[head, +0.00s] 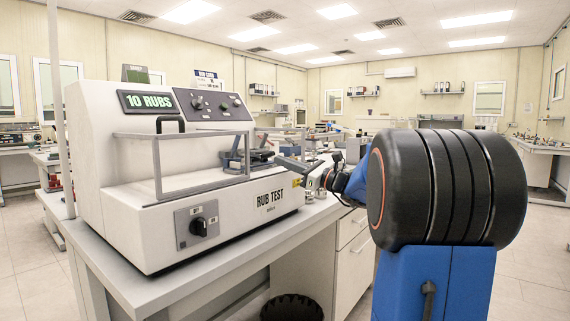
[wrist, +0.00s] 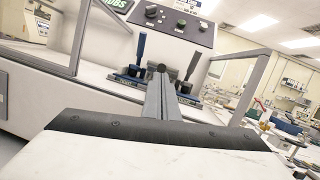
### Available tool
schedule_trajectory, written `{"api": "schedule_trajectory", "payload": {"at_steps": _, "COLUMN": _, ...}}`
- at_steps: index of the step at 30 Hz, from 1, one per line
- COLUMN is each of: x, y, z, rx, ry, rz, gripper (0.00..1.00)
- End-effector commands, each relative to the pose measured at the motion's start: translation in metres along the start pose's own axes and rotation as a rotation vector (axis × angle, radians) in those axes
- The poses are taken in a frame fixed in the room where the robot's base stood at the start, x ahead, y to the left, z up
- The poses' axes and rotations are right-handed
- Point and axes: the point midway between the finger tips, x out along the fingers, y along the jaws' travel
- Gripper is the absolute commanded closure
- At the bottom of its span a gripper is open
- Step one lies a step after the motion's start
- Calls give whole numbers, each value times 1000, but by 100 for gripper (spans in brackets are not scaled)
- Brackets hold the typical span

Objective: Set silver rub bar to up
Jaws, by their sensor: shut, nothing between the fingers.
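The white rub tester (head: 120,210) stands on the bench, its display reading "10 RUBS". My gripper (wrist: 161,80) is shut and empty, pointing at the mechanism. Its fingers hide the mechanism's middle, and I cannot tell whether they touch it.
The bench edge (head: 225,255) runs below. A black bin (head: 292,307) is on the floor. The guard frame's bars also stand near my gripper.

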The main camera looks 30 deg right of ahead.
Motion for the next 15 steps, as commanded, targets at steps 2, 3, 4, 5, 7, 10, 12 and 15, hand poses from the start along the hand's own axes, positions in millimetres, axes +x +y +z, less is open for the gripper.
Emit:
{"api": "schedule_trajectory", "payload": {"at_steps": 2, "x": 0, "y": 0, "z": 1, "rx": 0, "ry": 3, "rz": 0, "gripper": 100}}
{"api": "schedule_trajectory", "payload": {"at_steps": 3, "x": 0, "y": 0, "z": 2, "rx": 0, "ry": 6, "rz": 1, "gripper": 100}}
{"api": "schedule_trajectory", "payload": {"at_steps": 4, "x": 0, "y": 0, "z": 3, "rx": 0, "ry": 9, "rz": 1, "gripper": 100}}
{"api": "schedule_trajectory", "payload": {"at_steps": 5, "x": 0, "y": 0, "z": 4, "rx": 0, "ry": 14, "rz": 2, "gripper": 100}}
{"api": "schedule_trajectory", "payload": {"at_steps": 7, "x": 1, "y": -1, "z": 8, "rx": 1, "ry": 31, "rz": 6, "gripper": 100}}
{"api": "schedule_trajectory", "payload": {"at_steps": 10, "x": 3, "y": -2, "z": 16, "rx": 5, "ry": 68, "rz": 10, "gripper": 100}}
{"api": "schedule_trajectory", "payload": {"at_steps": 12, "x": 5, "y": -4, "z": 23, "rx": 10, "ry": 105, "rz": 15, "gripper": 100}}
{"api": "schedule_trajectory", "payload": {"at_steps": 15, "x": 10, "y": -6, "z": 36, "rx": 16, "ry": 169, "rz": 24, "gripper": 100}}
